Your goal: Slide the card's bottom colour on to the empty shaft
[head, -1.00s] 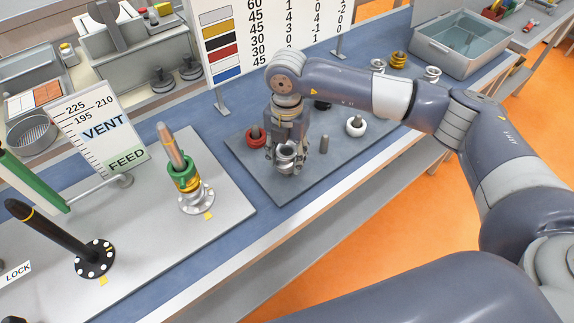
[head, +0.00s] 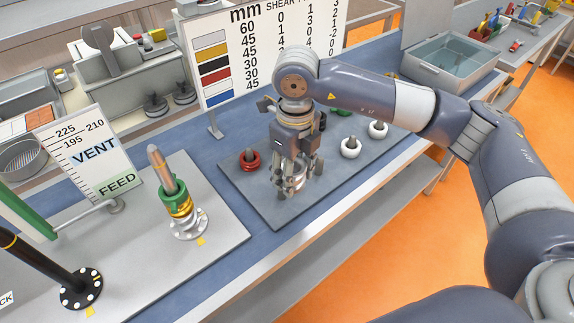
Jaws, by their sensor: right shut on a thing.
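The card (head: 262,50) shows colour bars, with a blue bar (head: 217,98) at the bottom. No blue ring is visible. My right gripper (head: 293,182), pointing down over the grey board, is shut on a silvery ring (head: 292,184), partly hidden by the fingers. A black shaft (head: 40,261) on a black flange at lower left shows no ring. My left gripper is out of view.
On the grey board (head: 275,215) stand a red ring (head: 250,160) and a white ring (head: 350,148); another white ring (head: 378,130) is behind. A grey bin (head: 450,70) is at back right.

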